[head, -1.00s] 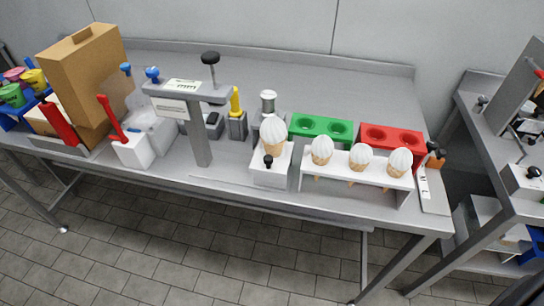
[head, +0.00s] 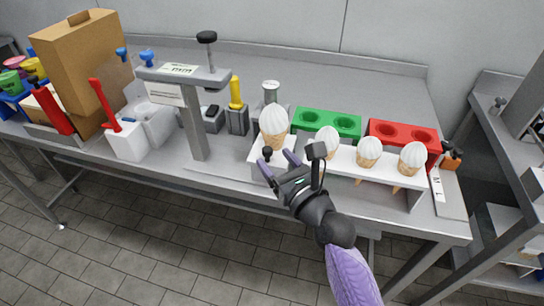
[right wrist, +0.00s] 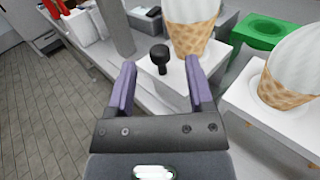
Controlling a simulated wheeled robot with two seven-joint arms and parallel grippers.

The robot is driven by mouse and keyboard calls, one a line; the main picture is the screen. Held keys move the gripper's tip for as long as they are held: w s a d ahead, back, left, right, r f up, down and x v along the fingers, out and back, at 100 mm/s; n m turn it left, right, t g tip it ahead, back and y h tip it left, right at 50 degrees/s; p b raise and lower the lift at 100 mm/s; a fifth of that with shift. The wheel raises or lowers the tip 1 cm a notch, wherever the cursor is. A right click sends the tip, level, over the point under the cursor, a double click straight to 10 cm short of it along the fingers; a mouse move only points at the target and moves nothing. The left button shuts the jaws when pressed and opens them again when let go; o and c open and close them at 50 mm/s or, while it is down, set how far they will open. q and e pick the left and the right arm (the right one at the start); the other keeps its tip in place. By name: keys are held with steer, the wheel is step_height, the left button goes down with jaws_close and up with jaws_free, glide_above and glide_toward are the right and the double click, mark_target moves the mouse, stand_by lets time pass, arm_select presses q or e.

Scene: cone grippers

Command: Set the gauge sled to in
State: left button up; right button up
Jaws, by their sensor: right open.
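A white block (head: 257,158), which looks like the gauge sled, sits near the bench's front edge with a black knob (head: 267,153) on its near part. A large cone with a white top (head: 274,122) stands on it behind the knob. In the right wrist view the knob (right wrist: 160,58) shows between and beyond my finger tips, in front of the cone (right wrist: 192,38). My right gripper (head: 277,162) is open and empty, close to the knob. Its purple fingers (right wrist: 160,70) point at it, with no clear contact. My left gripper is out of view.
A grey stand (head: 196,130) with a label plate rises left of the block. A white rack (head: 340,160) with several cones stands close on the right. Green (head: 327,124) and red (head: 404,134) holders are behind it. The bench's back is clear.

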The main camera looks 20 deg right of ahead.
steer(key=shift+w+a, duration=0.2)
steer(key=shift+w, duration=0.9)
jaws_close()
stand_by(0.6)
